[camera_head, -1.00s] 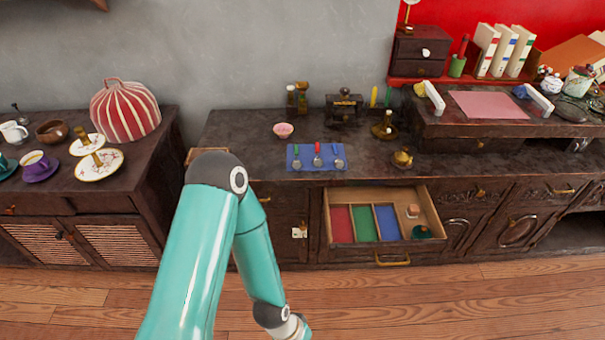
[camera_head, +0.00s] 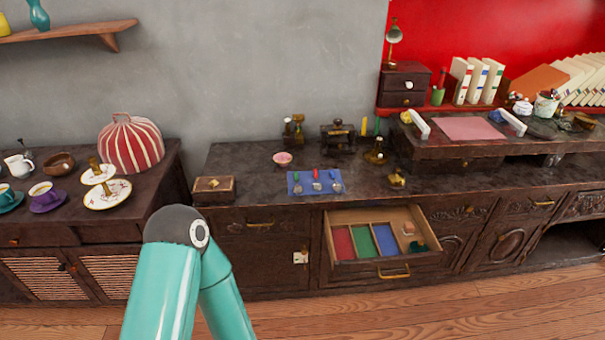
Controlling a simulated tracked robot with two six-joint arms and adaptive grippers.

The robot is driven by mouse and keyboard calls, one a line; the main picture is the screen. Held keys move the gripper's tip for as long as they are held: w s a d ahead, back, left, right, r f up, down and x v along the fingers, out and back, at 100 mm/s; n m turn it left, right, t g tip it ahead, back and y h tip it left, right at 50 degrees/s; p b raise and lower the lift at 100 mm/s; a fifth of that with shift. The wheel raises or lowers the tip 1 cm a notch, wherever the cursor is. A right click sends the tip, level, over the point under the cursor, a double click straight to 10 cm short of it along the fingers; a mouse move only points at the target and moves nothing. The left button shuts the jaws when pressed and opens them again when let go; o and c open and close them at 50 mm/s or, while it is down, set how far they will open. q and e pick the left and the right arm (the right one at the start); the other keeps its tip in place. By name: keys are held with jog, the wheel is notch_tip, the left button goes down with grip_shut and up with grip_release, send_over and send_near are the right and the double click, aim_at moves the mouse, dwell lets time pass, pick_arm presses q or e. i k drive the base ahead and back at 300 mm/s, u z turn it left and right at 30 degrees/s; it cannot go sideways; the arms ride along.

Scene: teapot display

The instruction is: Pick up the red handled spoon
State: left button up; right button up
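The red handled spoon (camera_head: 316,175) lies in the middle of a blue mat (camera_head: 296,190) on the dark cabinet top. A green handled spoon (camera_head: 297,177) lies to its left and a blue handled spoon (camera_head: 335,175) to its right. All three handles point to the back. Nothing touches or covers the spoons. One of my teal arms stands in the lower left, well in front of the mat. Neither gripper is in view.
An open drawer (camera_head: 402,272) with red, green and blue compartments sticks out below the mat. A pink bowl (camera_head: 282,159), a small wooden box (camera_head: 214,189) and a brass object (camera_head: 397,178) stand around the mat. A striped tea cosy (camera_head: 131,144) stands on the left cabinet.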

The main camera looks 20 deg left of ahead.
aim_at(316, 187)
jog(key=u, duration=0.55)
jog(key=i, duration=1.25)
jog(key=u, duration=0.7)
jog(key=i, duration=0.25)
jog(key=u, duration=0.1)
jog(key=k, duration=0.85)
jog(key=u, duration=0.15)
jog(key=i, duration=0.9)
jog(key=z, duration=0.1)
